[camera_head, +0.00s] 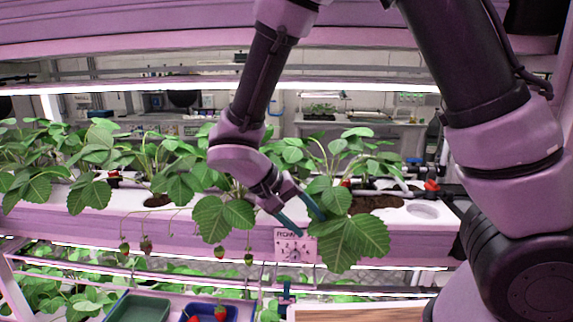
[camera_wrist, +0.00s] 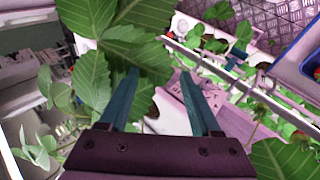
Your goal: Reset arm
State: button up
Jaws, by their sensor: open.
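My gripper (camera_head: 302,214) is open, with two teal fingers, in front of the white planting trough (camera_head: 95,212) in the head view. No berry shows between the fingers. In the wrist view my gripper (camera_wrist: 160,90) has its fingers apart, with strawberry leaves (camera_wrist: 135,50) at and behind the left finger. Large leaves (camera_head: 355,238) hang just right of the fingers in the head view. The small sign (camera_head: 295,247) on the trough's front sits just below the fingertips.
Several berries (camera_head: 146,244) hang along the trough front to the left. Below are a green tray (camera_head: 140,308) and a blue tray (camera_head: 232,312) with red strawberries (camera_head: 220,312). A lower plant row lies beneath. A red valve (camera_head: 432,186) is at the trough's right end.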

jog(key=d+r+m+t+y, duration=0.2)
jog(key=d+r+y, duration=0.2)
jog(key=d+r, duration=0.6)
jog(key=s+d+r+m+t+y, duration=0.1)
jog(key=d+r+y, duration=0.4)
jog(key=d+r, duration=0.5)
notch_tip(320, 180, up, 5)
jog(key=m+t, duration=0.1)
jog(key=m, duration=0.1)
jog(key=shift+d+m+t, duration=0.3)
jog(key=shift+t, duration=0.1)
jog(key=shift+s, duration=0.1)
